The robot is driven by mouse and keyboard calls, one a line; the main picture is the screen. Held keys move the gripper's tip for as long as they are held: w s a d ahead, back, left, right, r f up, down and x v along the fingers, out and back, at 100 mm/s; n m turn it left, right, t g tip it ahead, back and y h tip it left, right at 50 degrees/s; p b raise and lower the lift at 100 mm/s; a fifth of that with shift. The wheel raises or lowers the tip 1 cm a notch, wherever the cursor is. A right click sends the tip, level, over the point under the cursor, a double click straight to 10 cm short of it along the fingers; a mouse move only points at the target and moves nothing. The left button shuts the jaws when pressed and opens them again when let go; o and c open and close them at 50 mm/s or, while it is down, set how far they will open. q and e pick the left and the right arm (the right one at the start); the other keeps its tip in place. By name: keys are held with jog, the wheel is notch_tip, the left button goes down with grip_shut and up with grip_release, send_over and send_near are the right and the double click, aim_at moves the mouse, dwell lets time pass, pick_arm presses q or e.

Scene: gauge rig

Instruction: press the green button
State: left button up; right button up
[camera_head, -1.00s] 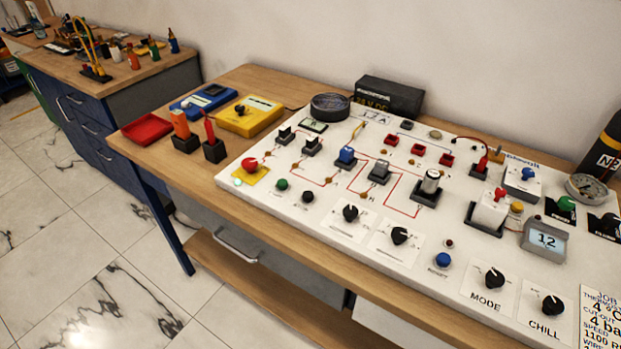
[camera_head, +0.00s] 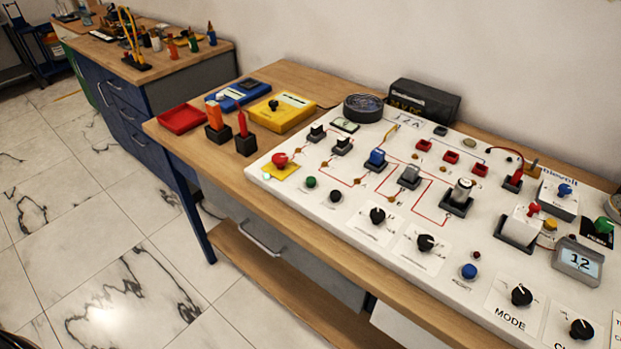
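The green button (camera_head: 311,182) is a small round green cap on the front left part of the white panel (camera_head: 290,202). A similar black button (camera_head: 335,196) is just to its right. The red mushroom button (camera_head: 280,159) on its yellow plate is behind and to the left of the green one. Nothing covers the green button. Neither of my grippers is in view.
Black knobs (camera_head: 377,216) and a blue button (camera_head: 469,271) lie further right along the panel's front. Red and orange tools stand upright in black holders (camera_head: 246,145) left of the panel. A red tray (camera_head: 182,119) sits at the table's left end.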

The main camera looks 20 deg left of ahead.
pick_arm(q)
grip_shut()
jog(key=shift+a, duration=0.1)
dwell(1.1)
